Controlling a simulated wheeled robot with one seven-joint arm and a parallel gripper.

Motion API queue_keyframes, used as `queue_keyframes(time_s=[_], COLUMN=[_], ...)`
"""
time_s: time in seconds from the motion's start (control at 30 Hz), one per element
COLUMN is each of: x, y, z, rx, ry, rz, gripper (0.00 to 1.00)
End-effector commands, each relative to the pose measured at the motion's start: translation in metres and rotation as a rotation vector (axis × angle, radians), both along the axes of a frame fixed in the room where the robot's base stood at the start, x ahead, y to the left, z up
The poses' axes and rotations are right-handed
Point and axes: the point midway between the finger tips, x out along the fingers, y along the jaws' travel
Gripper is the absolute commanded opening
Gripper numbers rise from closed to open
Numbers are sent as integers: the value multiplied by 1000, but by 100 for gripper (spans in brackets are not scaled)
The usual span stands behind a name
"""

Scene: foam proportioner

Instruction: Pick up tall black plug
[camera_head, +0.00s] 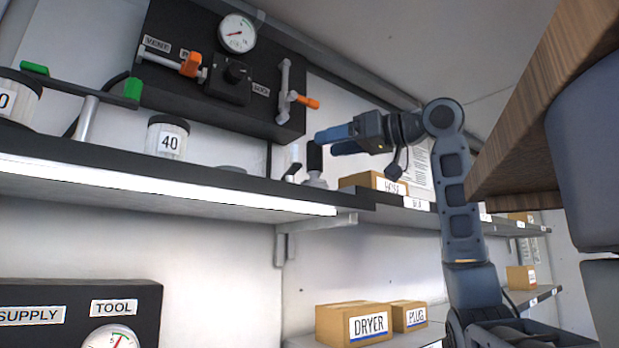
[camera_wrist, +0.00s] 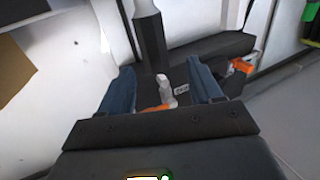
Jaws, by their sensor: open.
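The tall black plug (camera_head: 314,158) stands upright on a grey base on the upper shelf, just below and left of my fingertips in the head view. In the wrist view the black plug (camera_wrist: 151,40) lies beyond the fingers, roughly centred between them, with its pale grey base at the top edge. My gripper (camera_head: 326,143) points left and is open. In the wrist view my gripper (camera_wrist: 162,82) has its two blue fingers spread wide, with nothing held between them. I cannot tell whether a finger touches the plug.
A black valve panel (camera_head: 220,70) with a gauge (camera_head: 237,33) and orange-handled levers (camera_head: 305,101) is on the wall behind. A pale lever (camera_head: 293,163) stands left of the plug.

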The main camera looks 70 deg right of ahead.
Motion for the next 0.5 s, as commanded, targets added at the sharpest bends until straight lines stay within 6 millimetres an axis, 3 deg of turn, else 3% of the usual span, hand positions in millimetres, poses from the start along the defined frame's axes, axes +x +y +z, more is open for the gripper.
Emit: queue_keyframes(time_s=[0.3, 0.5], x=[40, 53], y=[-11, -13], z=[1, -1], rx=[1, 0], ry=[2, 0], rz=[1, 0], gripper=[64, 64])
